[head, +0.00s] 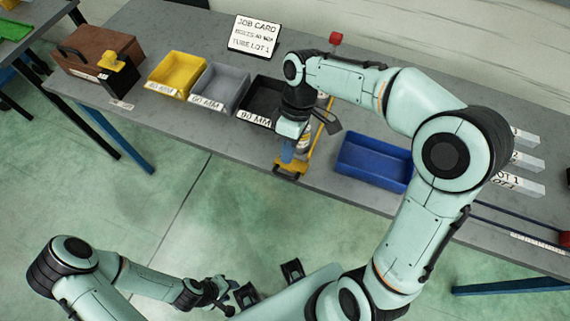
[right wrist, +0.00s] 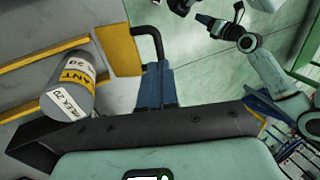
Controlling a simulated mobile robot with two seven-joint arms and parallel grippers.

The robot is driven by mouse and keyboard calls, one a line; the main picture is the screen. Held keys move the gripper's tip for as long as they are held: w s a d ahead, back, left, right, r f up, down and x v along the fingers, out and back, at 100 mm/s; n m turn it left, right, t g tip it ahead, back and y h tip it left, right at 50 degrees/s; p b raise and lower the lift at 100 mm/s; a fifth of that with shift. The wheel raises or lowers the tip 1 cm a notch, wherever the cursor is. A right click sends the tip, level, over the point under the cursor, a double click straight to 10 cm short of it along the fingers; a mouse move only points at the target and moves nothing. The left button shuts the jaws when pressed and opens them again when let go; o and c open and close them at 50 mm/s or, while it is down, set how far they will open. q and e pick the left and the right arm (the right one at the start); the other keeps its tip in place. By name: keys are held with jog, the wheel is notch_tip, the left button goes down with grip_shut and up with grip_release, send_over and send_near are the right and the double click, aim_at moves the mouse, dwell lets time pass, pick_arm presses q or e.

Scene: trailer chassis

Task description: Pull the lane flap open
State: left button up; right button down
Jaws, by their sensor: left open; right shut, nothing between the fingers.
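The lane flap (head: 290,170) is a yellow plate at the front end of a yellow-edged lane on the bench. In the right wrist view the flap (right wrist: 119,49) has a black bent handle (right wrist: 150,32) at its side. My right gripper (head: 287,154) is shut and empty in front of the flap. Its blue fingertips (right wrist: 157,82) are right by the handle's end; I cannot tell whether they touch. My left gripper (head: 225,294) is open and empty, low in front of the bench.
A black bin (head: 258,86), a grey bin (head: 222,77) and a yellow bin (head: 187,62) stand left of the lane. A blue tray (head: 352,180) sits to its right. A job card (head: 255,36) stands behind. Floor in front is free.

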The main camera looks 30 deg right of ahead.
aim_at(283, 174)
pick_arm(q)
jog(key=shift+s+f, duration=0.15)
jog(key=shift+f, duration=0.15)
pick_arm(e)
jog(key=shift+x, duration=2.25)
pick_arm(q)
jog(key=shift+f, duration=0.1)
jog(key=f+b, duration=0.1)
jog(key=s+f+b, duration=0.1)
jog(key=f+b, duration=0.1)
jog(key=shift+s, duration=0.2)
pick_arm(e)
jog(key=s+a+f, duration=0.1)
jog(key=a+f+h, duration=0.1)
jog(key=shift+s+f+t, duration=0.35)
jog(key=shift+t, duration=0.05)
pick_arm(q)
jog(key=shift+r, duration=0.1)
pick_arm(e)
jog(key=shift+r, duration=0.1)
